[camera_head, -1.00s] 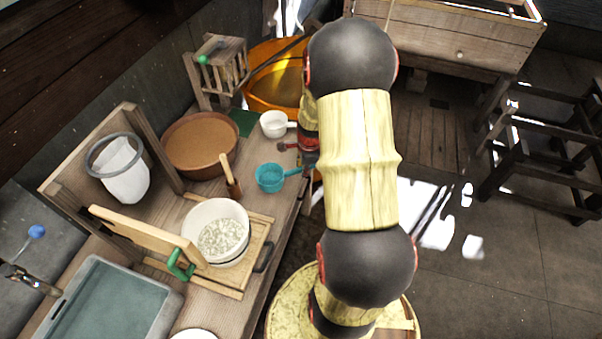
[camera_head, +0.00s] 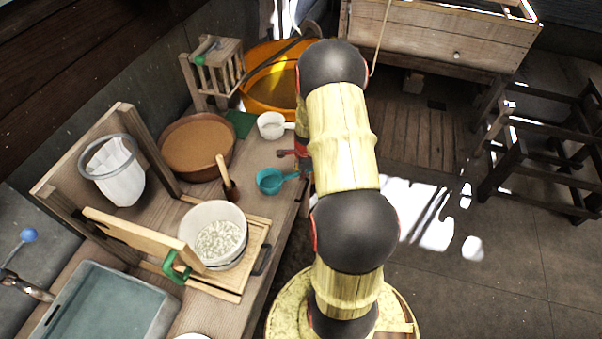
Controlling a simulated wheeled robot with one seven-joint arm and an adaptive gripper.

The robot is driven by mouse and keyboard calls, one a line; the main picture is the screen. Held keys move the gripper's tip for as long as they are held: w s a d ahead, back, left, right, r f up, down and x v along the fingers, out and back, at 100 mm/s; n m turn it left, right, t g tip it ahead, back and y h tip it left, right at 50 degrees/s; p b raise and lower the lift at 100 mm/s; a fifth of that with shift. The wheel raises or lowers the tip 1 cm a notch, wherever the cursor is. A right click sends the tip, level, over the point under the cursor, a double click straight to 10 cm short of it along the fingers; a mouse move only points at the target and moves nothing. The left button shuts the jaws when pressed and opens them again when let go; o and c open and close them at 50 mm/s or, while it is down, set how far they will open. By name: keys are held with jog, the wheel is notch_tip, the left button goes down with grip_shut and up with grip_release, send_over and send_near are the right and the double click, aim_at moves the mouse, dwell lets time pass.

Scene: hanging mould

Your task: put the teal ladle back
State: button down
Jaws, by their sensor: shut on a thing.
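The teal ladle (camera_head: 270,181) is at the right edge of the wooden counter, bowl facing up, its short handle pointing right. My gripper (camera_head: 300,167) is mostly hidden behind my arm; its red and dark parts show at the handle's right end. It is shut on the ladle's handle, though the contact itself is hardly visible. I cannot tell whether the ladle touches the counter or is slightly above it. A dark green square patch (camera_head: 240,123) lies on the counter farther back, beside a white ladle (camera_head: 271,125).
A wide brown bowl (camera_head: 198,147) and an upright wooden-handled tool (camera_head: 227,178) stand left of the ladle. A white bucket (camera_head: 213,235) is nearer. An orange tub (camera_head: 272,88) and a small wooden rack (camera_head: 215,72) are at the back.

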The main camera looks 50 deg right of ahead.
jog(key=shift+f, duration=0.15)
jog(key=c, duration=1.7)
grip_release()
jog(key=shift+c, duration=0.2)
